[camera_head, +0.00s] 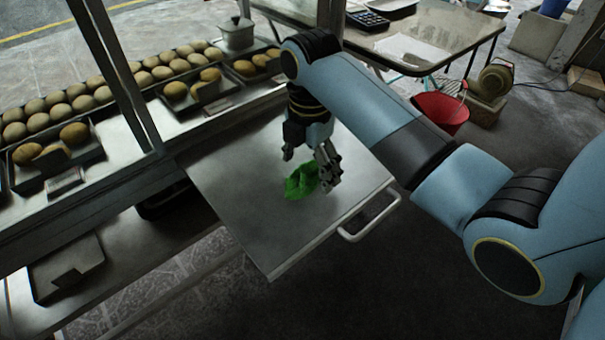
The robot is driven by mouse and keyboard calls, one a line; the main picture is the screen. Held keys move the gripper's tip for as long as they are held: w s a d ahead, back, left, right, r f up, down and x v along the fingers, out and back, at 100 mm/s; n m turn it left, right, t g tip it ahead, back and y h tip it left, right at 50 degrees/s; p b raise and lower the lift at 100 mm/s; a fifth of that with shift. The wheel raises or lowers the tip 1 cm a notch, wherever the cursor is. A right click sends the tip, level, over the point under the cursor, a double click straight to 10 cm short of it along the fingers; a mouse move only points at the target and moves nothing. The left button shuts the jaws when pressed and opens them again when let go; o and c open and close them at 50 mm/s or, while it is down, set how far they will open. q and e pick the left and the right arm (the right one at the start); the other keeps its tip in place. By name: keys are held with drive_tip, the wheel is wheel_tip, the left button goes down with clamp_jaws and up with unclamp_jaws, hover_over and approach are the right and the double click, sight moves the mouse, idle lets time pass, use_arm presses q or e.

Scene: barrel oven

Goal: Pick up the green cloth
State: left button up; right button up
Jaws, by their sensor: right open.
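The green cloth (300,183) lies crumpled on the grey metal side shelf (245,220) in the middle of the head view. My right gripper (309,172) points down at the cloth, with its fingers spread apart. One finger is above and behind the cloth's left part, the other beside its right edge. I cannot tell whether the fingers touch the cloth. My left gripper is not in view.
A counter at left holds trays of round buns (75,97) and a lidded pot (236,33). A metal handle bar (368,217) runs along the shelf's right edge. A table (430,40) and a red bucket (440,110) stand behind at right.

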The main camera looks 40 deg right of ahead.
sight(312, 164)
drive_tip(key=shift+r, duration=0.1)
drive_tip(key=shift+c, duration=0.3)
drive_tip(key=c, duration=1.2)
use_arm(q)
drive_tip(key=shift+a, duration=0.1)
use_arm(e)
drive_tip(key=shift+r, duration=0.55)
drive_tip(key=r, duration=0.1)
drive_tip(key=r+p, duration=0.2)
drive_tip(key=shift+s+d+r, duration=0.15)
drive_tip(key=shift+s+r, duration=0.15)
drive_tip(key=shift+r, duration=0.1)
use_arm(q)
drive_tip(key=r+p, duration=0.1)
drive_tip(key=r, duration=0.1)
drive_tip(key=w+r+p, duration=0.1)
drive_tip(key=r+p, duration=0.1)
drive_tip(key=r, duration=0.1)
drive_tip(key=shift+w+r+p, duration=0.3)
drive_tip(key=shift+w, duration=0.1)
use_arm(e)
drive_tip(key=s+d+r, duration=0.1)
drive_tip(key=s+r, duration=0.1)
drive_tip(key=s, duration=0.1)
drive_tip(key=s+d+r, duration=0.1)
drive_tip(key=s+r, duration=0.1)
drive_tip(key=s, duration=0.1)
drive_tip(key=s+d+r, duration=0.2)
drive_tip(key=s, duration=0.2)
drive_tip(key=shift+s, duration=0.1)
